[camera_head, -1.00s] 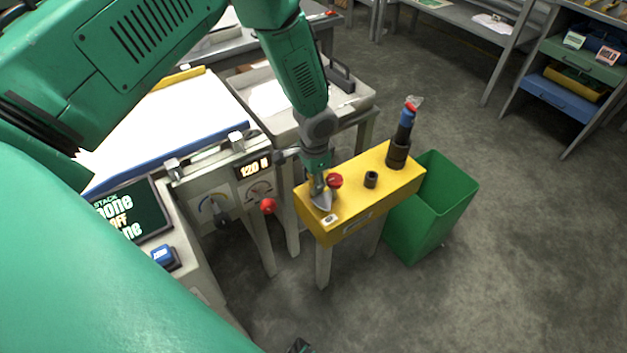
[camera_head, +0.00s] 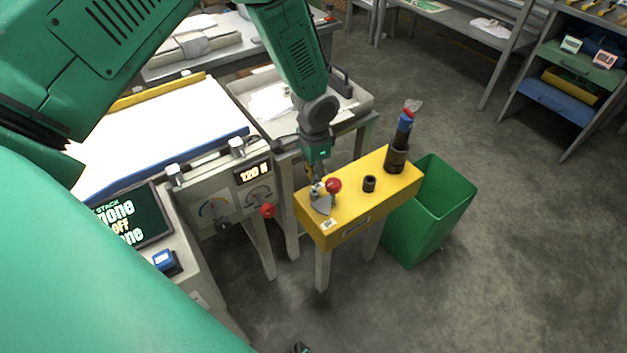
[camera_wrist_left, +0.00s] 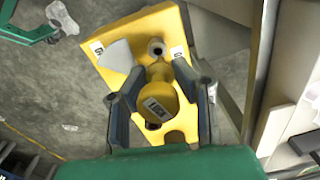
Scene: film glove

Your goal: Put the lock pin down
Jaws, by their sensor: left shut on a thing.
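The lock pin (camera_wrist_left: 158,98) is yellow with a labelled round head. In the left wrist view it sits between the two dark fingers of my left gripper (camera_wrist_left: 160,88), which is shut on it. In the head view my left gripper (camera_head: 318,188) is over the left end of the yellow stand (camera_head: 352,212), and the pin is mostly hidden there. A round hole (camera_wrist_left: 156,47) shows in the yellow top beyond the pin. I cannot tell whether the pin's lower end touches the stand.
A red knob (camera_head: 333,185) and a grey wedge-like piece (camera_head: 322,205) are close to the gripper. A dark collar (camera_head: 369,184) and a dark upright tool with a blue and red top (camera_head: 402,135) stand farther right. A green bin (camera_head: 440,205) is beside the stand.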

